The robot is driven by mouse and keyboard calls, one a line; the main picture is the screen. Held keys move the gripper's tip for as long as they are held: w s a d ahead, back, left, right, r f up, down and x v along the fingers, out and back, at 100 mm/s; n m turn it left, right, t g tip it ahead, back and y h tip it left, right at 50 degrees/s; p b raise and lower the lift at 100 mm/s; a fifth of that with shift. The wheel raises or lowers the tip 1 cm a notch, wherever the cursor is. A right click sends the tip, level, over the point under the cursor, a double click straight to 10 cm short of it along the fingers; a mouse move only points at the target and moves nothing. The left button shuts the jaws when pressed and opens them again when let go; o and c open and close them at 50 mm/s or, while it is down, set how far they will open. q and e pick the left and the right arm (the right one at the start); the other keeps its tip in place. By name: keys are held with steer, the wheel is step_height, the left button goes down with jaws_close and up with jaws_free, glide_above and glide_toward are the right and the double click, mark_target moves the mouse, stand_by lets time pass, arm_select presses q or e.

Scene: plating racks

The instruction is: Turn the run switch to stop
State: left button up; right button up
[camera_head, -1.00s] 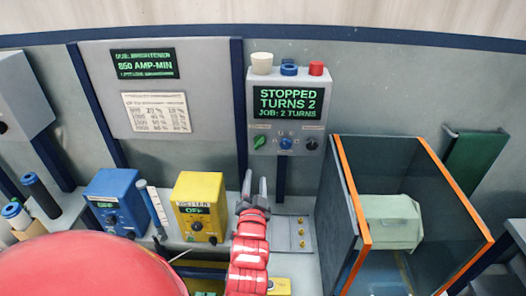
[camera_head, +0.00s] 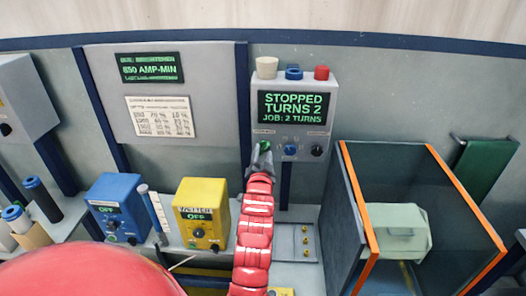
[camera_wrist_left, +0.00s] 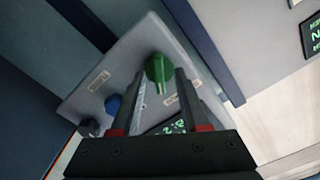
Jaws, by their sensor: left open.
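A grey control box (camera_head: 324,88) on a post has a lit display (camera_head: 293,107) reading STOPPED, TURNS 2, JOB: 2 TURNS. Below the display sit a green knob (camera_head: 264,146), a blue knob (camera_head: 290,150) and a black knob (camera_head: 316,151); their labels are too small to read. My left gripper (camera_head: 261,152) is at the green knob, partly hiding it. In the left wrist view, the green knob (camera_wrist_left: 158,67) lies at the tips of the open left gripper (camera_wrist_left: 161,78); I cannot tell whether the fingers touch it. My right gripper is not in view.
A beige, a blue and a red cap stand on the box. A blue unit (camera_head: 117,208) and a yellow unit (camera_head: 201,215), both showing OFF, stand lower left. An orange-edged glass enclosure (camera_head: 440,225) with a pale green box (camera_head: 397,230) is at right.

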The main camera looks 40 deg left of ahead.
arm_select(q)
steer(key=shift+w+a, duration=0.1)
steer(key=shift+w, duration=0.05)
jaws_close()
steer(key=shift+f, duration=0.1)
